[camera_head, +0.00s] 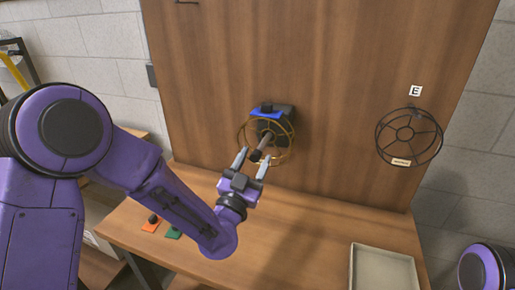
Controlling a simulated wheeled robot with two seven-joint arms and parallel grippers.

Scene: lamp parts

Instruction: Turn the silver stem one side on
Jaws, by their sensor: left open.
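The silver stem (264,143) sticks out from a dark block (289,116) on the wooden back panel and tilts down toward me. It looks brownish-grey here and has a dark tip (256,155). A gold wire ring cage (292,136) surrounds it. A blue piece (267,113) with a dark knob sits on the block. My left gripper (255,160) is open, its two fingers pointing up on either side of the stem's dark tip. I cannot tell whether a finger touches it. My right gripper is out of view.
A black wire cage (408,137) hangs at the right under a label E (415,91). A pale tray (382,270) lies on the wooden table (300,220) at the front right. Orange (151,225) and green (174,233) pieces lie at the left. The table's middle is clear.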

